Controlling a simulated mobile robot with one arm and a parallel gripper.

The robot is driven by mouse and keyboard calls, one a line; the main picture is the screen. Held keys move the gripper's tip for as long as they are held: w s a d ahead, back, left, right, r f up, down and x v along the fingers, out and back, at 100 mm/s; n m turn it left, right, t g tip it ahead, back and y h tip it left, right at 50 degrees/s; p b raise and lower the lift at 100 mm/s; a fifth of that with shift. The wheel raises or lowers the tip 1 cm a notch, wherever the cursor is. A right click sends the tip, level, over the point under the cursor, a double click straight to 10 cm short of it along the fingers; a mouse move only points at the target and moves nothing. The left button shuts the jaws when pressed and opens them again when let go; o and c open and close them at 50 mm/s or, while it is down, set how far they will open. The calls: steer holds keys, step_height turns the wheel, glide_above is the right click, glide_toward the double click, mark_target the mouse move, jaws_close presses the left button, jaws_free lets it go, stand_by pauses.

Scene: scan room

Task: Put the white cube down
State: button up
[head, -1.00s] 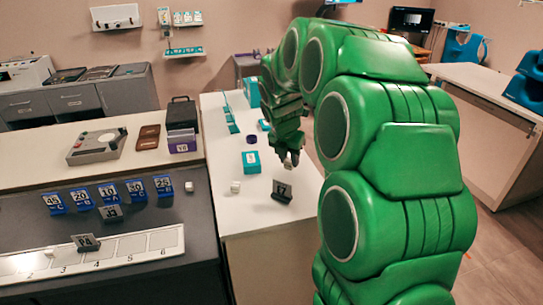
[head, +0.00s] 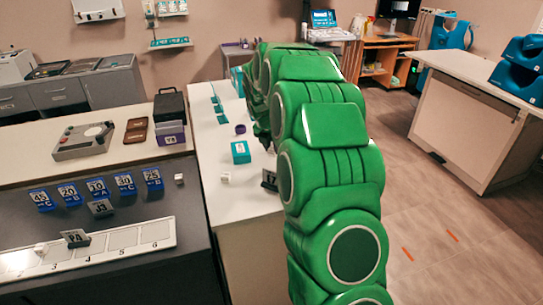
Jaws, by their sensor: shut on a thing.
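My gripper (head: 267,143) hangs over the right part of the white counter (head: 236,204), largely hidden behind my own green arm. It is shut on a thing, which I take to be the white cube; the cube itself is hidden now. One other white cube (head: 225,177) stands on the white counter, left of my gripper. Another white cube (head: 179,179) is on the dark counter (head: 150,207) by its right edge. A third small white cube (head: 40,249) sits on the numbered strip (head: 125,240).
A teal box (head: 240,152) and a dark marker (head: 269,180) stand near my gripper; my arm partly covers the marker. A purple round thing (head: 240,129) lies farther back. Several blue number signs (head: 97,187) stand on the dark counter. The white counter's front is bare.

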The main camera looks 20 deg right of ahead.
mark_target(272, 149)
steer(key=shift+w+d+f, duration=0.2)
steer(key=shift+w+f, duration=0.8)
steer(key=shift+f, duration=1.7)
steer(key=o, duration=1)
steer(key=shift+f, duration=0.1)
